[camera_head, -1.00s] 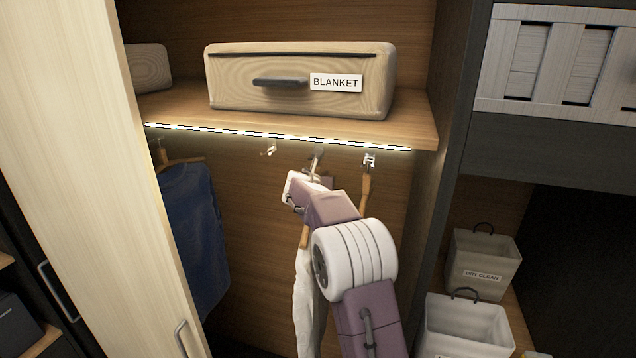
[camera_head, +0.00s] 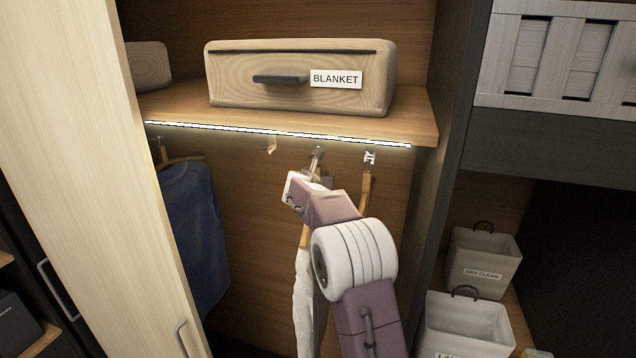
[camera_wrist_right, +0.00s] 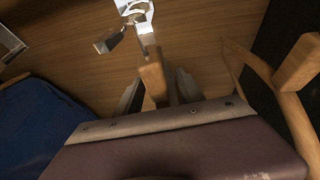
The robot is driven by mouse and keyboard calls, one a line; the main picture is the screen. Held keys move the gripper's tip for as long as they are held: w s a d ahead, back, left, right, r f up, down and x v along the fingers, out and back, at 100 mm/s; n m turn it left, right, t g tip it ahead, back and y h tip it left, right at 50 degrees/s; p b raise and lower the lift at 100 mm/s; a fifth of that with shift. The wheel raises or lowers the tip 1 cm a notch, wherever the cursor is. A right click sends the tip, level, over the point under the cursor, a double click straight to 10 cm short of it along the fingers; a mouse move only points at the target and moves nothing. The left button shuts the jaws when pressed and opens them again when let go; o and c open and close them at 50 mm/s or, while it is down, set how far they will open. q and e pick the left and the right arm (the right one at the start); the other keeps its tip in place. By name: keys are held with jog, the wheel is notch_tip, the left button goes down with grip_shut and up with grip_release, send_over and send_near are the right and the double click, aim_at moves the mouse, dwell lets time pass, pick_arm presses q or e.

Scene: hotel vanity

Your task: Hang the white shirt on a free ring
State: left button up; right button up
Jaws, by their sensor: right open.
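The white shirt (camera_head: 303,300) hangs on a wooden hanger, partly hidden behind my right arm. Its hanger neck (camera_wrist_right: 153,78) stands between the two fingers of my right gripper (camera_wrist_right: 157,92), which are apart on either side of it. The hanger's top meets the middle ring (camera_head: 317,154) under the shelf; the wrist view shows this ring (camera_wrist_right: 135,10) above the neck, but I cannot tell whether the hook is fully seated. The left-middle ring (camera_head: 270,147) is empty. The right ring (camera_head: 369,158) has a wooden hanger (camera_head: 366,190) below it. My left gripper is not in view.
A blue garment (camera_head: 190,225) hangs at the left, beside a pale door panel (camera_head: 75,150). The shelf (camera_head: 420,115) with a blanket box (camera_head: 300,80) is just above the rings. Baskets (camera_head: 483,265) stand at the lower right.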

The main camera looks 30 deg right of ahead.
jog(key=b+v, duration=0.2)
jog(key=v, duration=0.1)
jog(key=shift+a+f, duration=0.1)
jog(key=shift+f, duration=0.15)
jog(key=b+v, duration=0.1)
jog(key=v, duration=0.5)
jog(key=shift+s+a+r+b, duration=0.1)
jog(key=shift+s+r+b, duration=0.05)
jog(key=shift+r+b, duration=0.15)
jog(key=shift+w+d+f, duration=0.1)
jog(key=shift+w+d, duration=0.1)
jog(key=shift+w, duration=0.05)
jog(key=shift+f, duration=0.1)
